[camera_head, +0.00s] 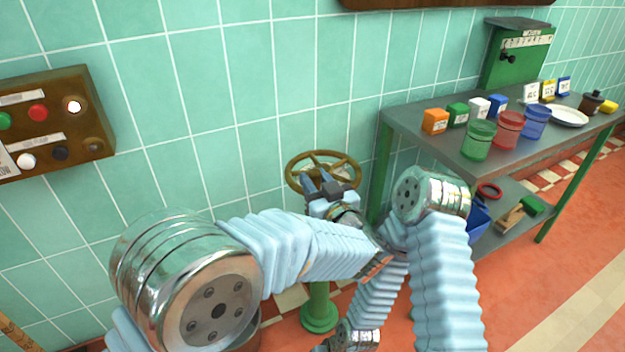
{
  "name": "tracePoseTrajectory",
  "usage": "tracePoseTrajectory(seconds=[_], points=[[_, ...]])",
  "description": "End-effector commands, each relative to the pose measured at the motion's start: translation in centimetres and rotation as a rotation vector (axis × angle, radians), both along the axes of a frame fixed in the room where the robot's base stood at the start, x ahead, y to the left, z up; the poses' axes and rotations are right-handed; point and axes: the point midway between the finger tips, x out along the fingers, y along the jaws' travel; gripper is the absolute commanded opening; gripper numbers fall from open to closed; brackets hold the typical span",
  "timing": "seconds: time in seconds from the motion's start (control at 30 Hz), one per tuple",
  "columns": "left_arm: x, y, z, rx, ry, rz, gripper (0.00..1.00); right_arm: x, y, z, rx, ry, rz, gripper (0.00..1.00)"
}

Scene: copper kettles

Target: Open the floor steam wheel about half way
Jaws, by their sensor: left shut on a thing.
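The floor steam wheel (342,160) is a brass-coloured handwheel lying flat, with spokes, in the middle of the view. It stands on a green pedestal (319,308) near the tiled wall. My left gripper (320,182) is at the near side of the wheel, its dark fingers shut on the rim. The gripper and arm hide part of the near rim and most of the pedestal. My right arm folds down at the right of the pedestal. Its gripper is not clearly visible.
A green metal table (405,120) stands at the right with glass jars, small boxes and a white plate (567,115) on it. A brown button panel (50,125) is on the wall at the left. Open red floor lies at the far right.

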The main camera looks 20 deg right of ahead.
Motion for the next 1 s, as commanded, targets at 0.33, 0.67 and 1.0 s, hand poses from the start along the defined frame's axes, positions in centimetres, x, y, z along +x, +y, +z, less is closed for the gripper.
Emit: tracePoseTrajectory(seconds=[0.33,0.67,1.0], points=[[0.2,-0.37,0.47,-0.006,-0.008,-0.011,0.0,0.0,0.0,0.08,0.0,0.0,0.0,0.43],[0.24,-0.2,0.42,-0.004,-0.008,-0.007,0.53,0.0,-0.01,0.07,0.0,0.0,0.0,0.43],[0.31,-0.02,0.28,-0.002,-0.006,-0.004,0.53,0.0,0.0,0.05,0.0,0.0,0.0,0.43]])
